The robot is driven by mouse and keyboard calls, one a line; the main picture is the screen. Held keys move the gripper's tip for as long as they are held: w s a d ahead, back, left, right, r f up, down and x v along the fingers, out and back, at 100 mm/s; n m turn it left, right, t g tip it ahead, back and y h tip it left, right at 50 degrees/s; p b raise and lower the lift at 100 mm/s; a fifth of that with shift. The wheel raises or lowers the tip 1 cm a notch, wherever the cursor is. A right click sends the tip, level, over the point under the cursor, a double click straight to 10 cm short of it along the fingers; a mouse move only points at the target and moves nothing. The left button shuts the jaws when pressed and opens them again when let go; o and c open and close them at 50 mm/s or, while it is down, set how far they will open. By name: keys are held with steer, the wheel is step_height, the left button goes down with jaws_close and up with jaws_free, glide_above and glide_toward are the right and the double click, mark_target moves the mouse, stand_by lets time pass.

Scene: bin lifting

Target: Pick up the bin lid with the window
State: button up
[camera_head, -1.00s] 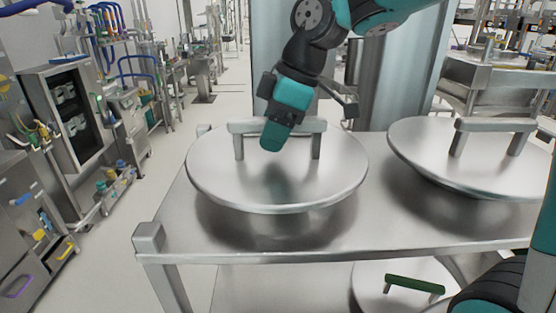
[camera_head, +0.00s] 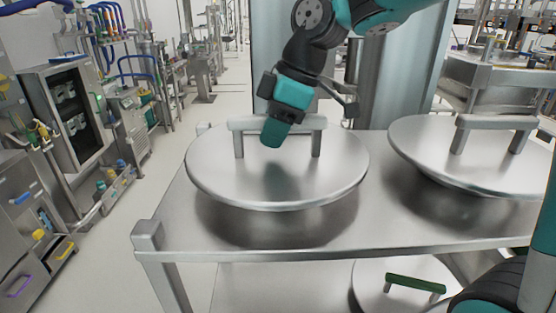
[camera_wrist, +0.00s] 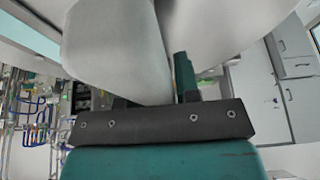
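A round, shiny metal lid (camera_head: 215,175) with a raised bar handle (camera_head: 312,124) sits in the left half of the shelf top in the head view. I cannot make out a window in it. The bar hides the rest of the grip. In the wrist view, my gripper (camera_wrist: 155,95) shows one teal finger at the right; large pale grey surfaces cover the other side. Whether the fingers press the bar cannot be told.
A second metal lid (camera_head: 420,150) with a bar handle stands close by on the right. A lid with a green handle (camera_head: 415,284) is on the lower shelf. The metal shelf table (camera_head: 250,243) has a raised corner post (camera_head: 147,235) at front left. Open floor lies left.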

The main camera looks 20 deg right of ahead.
jaws_close()
stand_by(1.0)
steer(key=shift+r, duration=0.1)
